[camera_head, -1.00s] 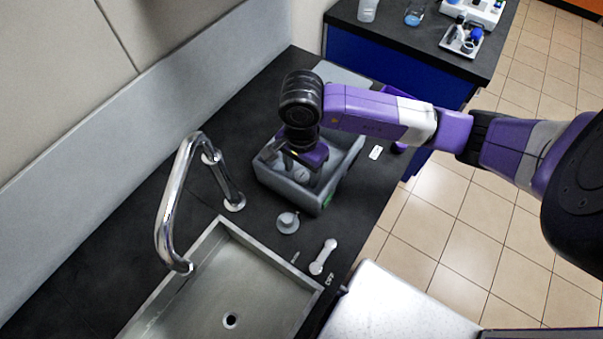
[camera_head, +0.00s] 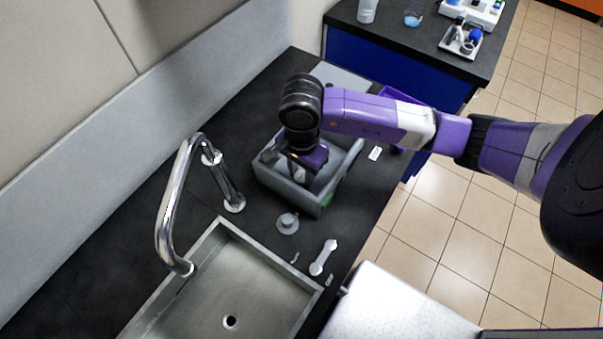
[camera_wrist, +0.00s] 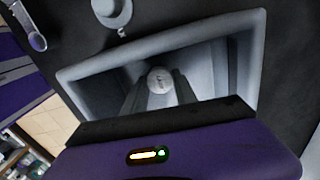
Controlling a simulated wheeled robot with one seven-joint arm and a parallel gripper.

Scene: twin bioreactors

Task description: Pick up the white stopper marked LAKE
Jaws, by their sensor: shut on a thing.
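The bin's rim also shows in the wrist view (camera_wrist: 90,68). I cannot tell whether the stopper touches the bin floor.
A grey round knobbed piece (camera_head: 288,223) and a white double-ended piece (camera_head: 323,257) lie on the black counter near the sink (camera_head: 190,300). A tall chrome faucet (camera_head: 170,205) stands left of the bin. A small white label (camera_head: 375,153) lies right of the bin.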

